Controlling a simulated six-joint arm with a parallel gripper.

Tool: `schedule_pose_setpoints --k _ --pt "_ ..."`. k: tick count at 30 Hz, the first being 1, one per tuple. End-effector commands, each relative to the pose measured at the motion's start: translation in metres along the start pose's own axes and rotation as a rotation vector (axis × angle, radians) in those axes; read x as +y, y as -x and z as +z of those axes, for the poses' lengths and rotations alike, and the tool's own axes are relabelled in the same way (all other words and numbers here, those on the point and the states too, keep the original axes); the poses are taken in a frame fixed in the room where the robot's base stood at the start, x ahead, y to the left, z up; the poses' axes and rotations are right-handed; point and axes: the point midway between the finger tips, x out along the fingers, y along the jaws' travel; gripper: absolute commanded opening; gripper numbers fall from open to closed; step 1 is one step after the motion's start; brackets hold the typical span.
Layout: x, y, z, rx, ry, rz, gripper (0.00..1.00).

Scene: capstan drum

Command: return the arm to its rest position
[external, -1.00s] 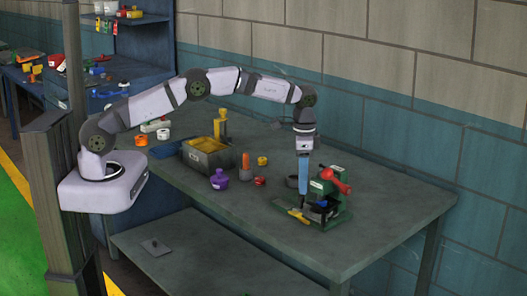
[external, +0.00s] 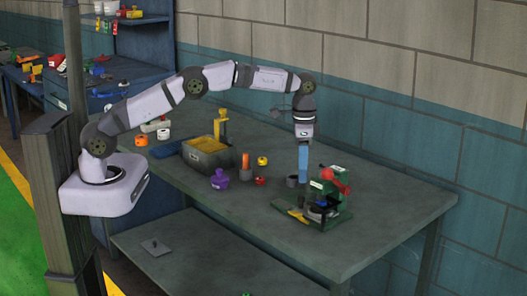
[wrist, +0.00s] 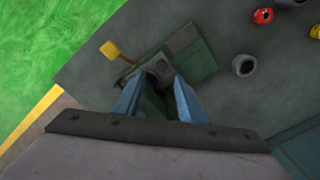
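My gripper (external: 303,181) hangs pointing down above the workbench, just left of a green device with a red knob (external: 334,196). In the wrist view, the two blue fingers of my gripper (wrist: 157,82) stand apart with nothing held between them. The green device (wrist: 190,55) shows beyond and between the fingertips, partly hidden by them. My arm stretches out from its base at the left, bent at the elbow over the bench. No rest position is marked in either view.
The workbench (external: 390,215) carries a grey bin with yellow contents (external: 207,158), a purple pot (external: 220,180), a dark cup (external: 292,181) and several small parts. A block wall runs behind it. The bench's right end is clear.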

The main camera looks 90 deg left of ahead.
Motion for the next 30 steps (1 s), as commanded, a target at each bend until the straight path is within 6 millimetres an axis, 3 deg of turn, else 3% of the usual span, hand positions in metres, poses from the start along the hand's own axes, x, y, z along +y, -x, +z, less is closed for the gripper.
schedule_pose_setpoints --k 7,14,20,30 --pt "0.032 0.015 0.022 -0.001 -0.004 0.001 0.37" --pt "0.076 0.026 0.071 0.001 -0.005 0.001 0.37" --pt "0.111 0.026 0.13 0.0 -0.005 0.001 0.37" --pt "0.153 0.007 0.25 -0.001 -0.006 0.002 0.37"
